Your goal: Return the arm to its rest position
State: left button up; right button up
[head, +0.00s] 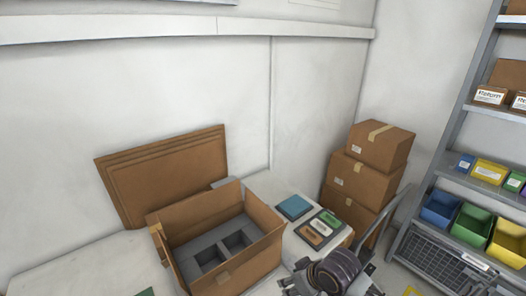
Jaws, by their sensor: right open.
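My right arm comes in at the bottom edge of the head view, right of centre, with a dark rounded link. My right gripper (300,274) is at its left end, low in the picture and partly cut off by the edge. It is open, and I see nothing held in it. It appears just right of the open cardboard box (258,262), apart from it in the picture. My left gripper is not in view.
The box holds a grey insert with square recesses and stands on a white table (70,268). Flat cardboard sheets (168,178) lean on the wall. A blue pad (294,207) and a tray of coloured cards (306,238) lie right. Stacked cartons (362,182) and a shelf rack (466,84) stand beyond.

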jog(key=shift+s+d+f+m+h, duration=0.9)
jog(key=shift+s+d+f+m, duration=0.2)
jog(key=shift+s+d, duration=2.1)
jog(key=shift+s+d+f+m+h, duration=0.95)
jog(key=shift+s+d+m, duration=0.25)
jog(key=shift+s+d, duration=1.95)
notch_tip(320, 180, down, 32)
jog(key=s+g, duration=0.2)
jog(key=s+d+f, duration=0.2)
jog(key=s+f, duration=0.8)
jog(key=s, duration=0.1)
jog(key=s+d+f+g, duration=0.1)
jog(key=s+d+f, duration=0.1)
jog(key=s+f, duration=0.9)
jog(key=shift+d, duration=0.35)
jog(key=shift+s, duration=0.1)
